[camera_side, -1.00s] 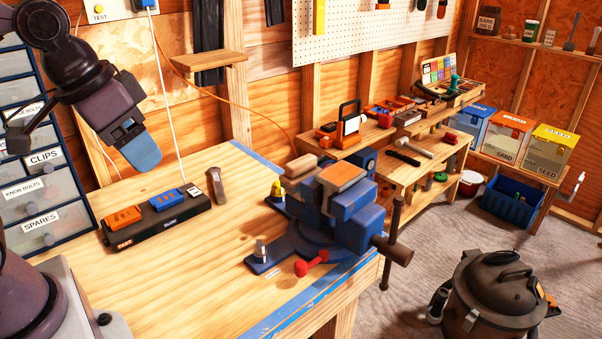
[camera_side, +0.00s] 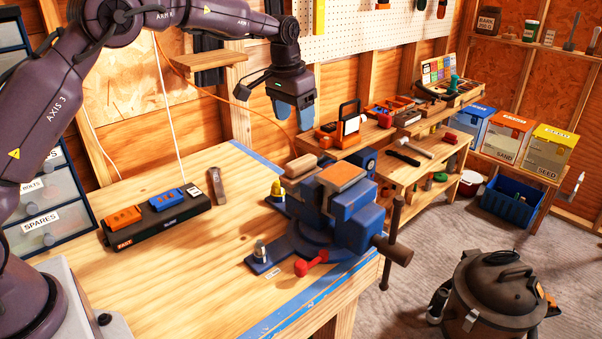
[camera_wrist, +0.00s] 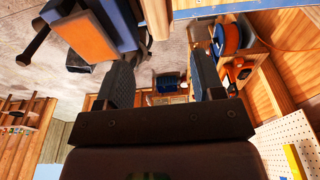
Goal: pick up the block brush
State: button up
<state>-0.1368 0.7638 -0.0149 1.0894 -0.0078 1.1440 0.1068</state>
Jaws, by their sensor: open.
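A rounded tan wooden block (camera_side: 300,166), which looks like the block brush, lies beside the blue vise (camera_side: 349,212) at its back left; its underside is hard to make out. My gripper (camera_side: 293,114) is above and behind it, fingers pointing down, apart from it. In the wrist view my gripper (camera_wrist: 164,82) shows two dark fingers spread apart with nothing between them. The vise's orange-tan top pad (camera_wrist: 85,37) shows at the upper left there. I cannot tell the brush for sure in the wrist view.
A black charger tray (camera_side: 160,222) with orange and blue packs and a metal wedge (camera_side: 217,187) lie left on the bench. An orange-and-black tool (camera_side: 343,126) stands on the shelf behind. The vise handle (camera_side: 393,243) sticks out right. The front left bench is clear.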

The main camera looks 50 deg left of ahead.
aim_at(301, 159)
jog(key=f, duration=0.4)
jog(key=w+f, duration=0.1)
jog(key=f, duration=0.7)
jog(key=shift+w+d, duration=0.15)
jog(key=shift+w, duration=0.25)
jog(key=c, duration=0.7)
jog(key=shift+r, duration=0.15)
jog(key=shift+r, duration=0.5)
jog(key=r, duration=0.2)
jog(key=shift+s+r, duration=0.2)
jog(key=shift+r, duration=0.1)
jog(key=s+d+r, duration=0.1)
jog(key=s+r, duration=0.8)
jog(key=s, duration=0.4)
jog(key=shift+s+d, duration=0.3)
